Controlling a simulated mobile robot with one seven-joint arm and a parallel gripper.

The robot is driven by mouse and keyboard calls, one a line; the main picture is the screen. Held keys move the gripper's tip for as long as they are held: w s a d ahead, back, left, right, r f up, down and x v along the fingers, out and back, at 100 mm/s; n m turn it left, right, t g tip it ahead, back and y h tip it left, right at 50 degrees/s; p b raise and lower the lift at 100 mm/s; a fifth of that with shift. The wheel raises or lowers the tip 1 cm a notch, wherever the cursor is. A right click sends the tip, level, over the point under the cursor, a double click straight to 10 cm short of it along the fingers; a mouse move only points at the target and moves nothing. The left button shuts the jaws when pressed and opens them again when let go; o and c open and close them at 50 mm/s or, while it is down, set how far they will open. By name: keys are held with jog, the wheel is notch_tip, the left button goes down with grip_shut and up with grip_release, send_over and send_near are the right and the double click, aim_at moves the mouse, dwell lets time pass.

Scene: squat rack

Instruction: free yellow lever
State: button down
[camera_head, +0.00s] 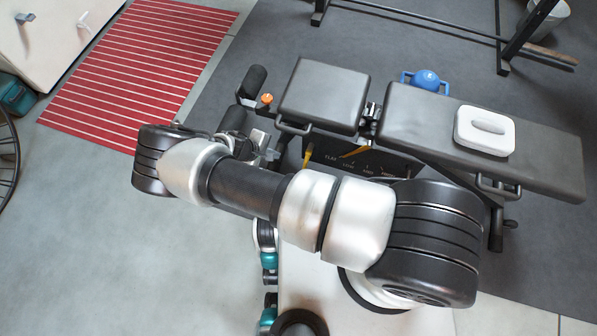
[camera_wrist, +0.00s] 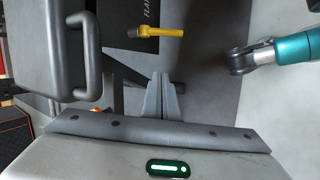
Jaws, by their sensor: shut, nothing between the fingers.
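The yellow lever (camera_wrist: 160,32) shows in the wrist view as a short yellow rod with a thicker left end, beside the dark plate (camera_wrist: 138,20) with partly visible white lettering. In the head view the yellow lever (camera_head: 307,154) stands at the left end of the plate marked FLAT (camera_head: 345,157), under the weight bench. My gripper (camera_wrist: 161,76) is shut and empty, its fingertips a little short of the lever in the wrist picture and apart from it. In the head view my arm hides most of my gripper.
The bench's seat pad (camera_head: 325,95) and long back pad (camera_head: 480,137) lie above the plate. A grey handle (camera_wrist: 88,50) juts from a pad close by. A white case (camera_head: 484,131) rests on the back pad. A blue kettlebell (camera_head: 427,80) stands behind. Open floor (camera_head: 90,220) lies left.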

aim_at(306, 164)
jog(key=w+d+f+n+b, duration=0.15)
jog(key=d+f+b, duration=0.3)
jog(key=f, duration=0.85)
jog(key=shift+t, duration=0.4)
jog(key=shift+s+d+r+p, duration=0.35)
jog(key=shift+d+r+p, duration=0.3)
jog(key=shift+d, duration=0.25)
jog(key=shift+s+d+r+p, duration=0.3)
jog(key=shift+d+r+p, duration=0.25)
jog(key=shift+d, duration=0.3)
